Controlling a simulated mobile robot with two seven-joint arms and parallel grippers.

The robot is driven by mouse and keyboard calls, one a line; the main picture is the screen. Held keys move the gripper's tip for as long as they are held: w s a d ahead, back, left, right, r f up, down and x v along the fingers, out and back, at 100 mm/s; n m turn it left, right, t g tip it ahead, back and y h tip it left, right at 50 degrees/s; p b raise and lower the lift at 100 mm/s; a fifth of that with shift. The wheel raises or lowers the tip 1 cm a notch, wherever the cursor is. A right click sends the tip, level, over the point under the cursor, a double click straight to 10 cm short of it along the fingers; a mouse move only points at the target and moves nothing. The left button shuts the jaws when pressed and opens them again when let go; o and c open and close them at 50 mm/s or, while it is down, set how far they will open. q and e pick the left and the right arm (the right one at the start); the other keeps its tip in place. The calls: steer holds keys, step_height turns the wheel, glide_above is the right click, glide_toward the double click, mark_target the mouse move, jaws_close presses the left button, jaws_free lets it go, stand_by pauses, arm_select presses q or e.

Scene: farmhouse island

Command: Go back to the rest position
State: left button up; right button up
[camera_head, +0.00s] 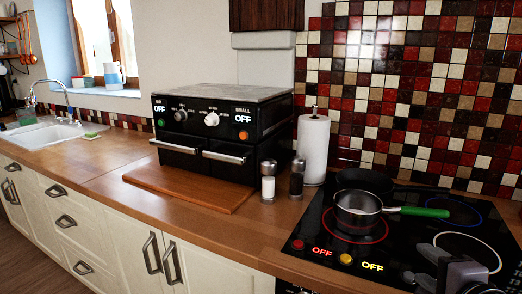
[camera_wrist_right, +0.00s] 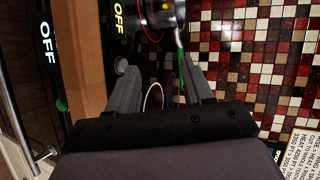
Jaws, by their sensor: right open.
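My right gripper (camera_head: 420,266) is at the lower right of the head view, over the front right part of the black stovetop (camera_head: 318,225). In the right wrist view its two fingers (camera_wrist_right: 160,82) stand apart with nothing held between them. A steel saucepan (camera_head: 358,217) with a green handle (camera_head: 425,212) sits on the stovetop, behind and left of the gripper. Part of the saucepan (camera_wrist_right: 160,12) and its green handle (camera_wrist_right: 186,75) show beyond the fingers in the wrist view. My left gripper is not in view.
A dark pan (camera_head: 363,181) is behind the saucepan. A paper towel roll (camera_head: 313,149), two shakers (camera_head: 268,183) and a black oven (camera_head: 205,140) stand left of the stovetop. A wooden board (camera_head: 185,189) lies before the oven. The counter (camera_head: 110,160) farther left is mostly clear.

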steer(key=s+a+f+n+g+y, duration=0.1)
steer(key=s+a+f+n+g, duration=0.4)
steer(key=s+f+n, duration=0.5)
steer(key=s+a+f+n+g+y, duration=0.1)
steer(key=s+a+f+n+g, duration=0.45)
steer(key=s+f+n, duration=0.55)
steer(key=w+a+f+t+y, duration=0.1)
steer(key=w+a+f+t, duration=0.1)
steer(key=w+f+t, duration=0.4)
steer(key=shift+w+a+f+t+y, duration=0.15)
steer(key=shift+w+f+t+y, duration=0.2)
steer(key=shift+f, duration=1.1)
steer(key=shift+c, duration=0.8)
steer(key=shift+s, duration=0.1)
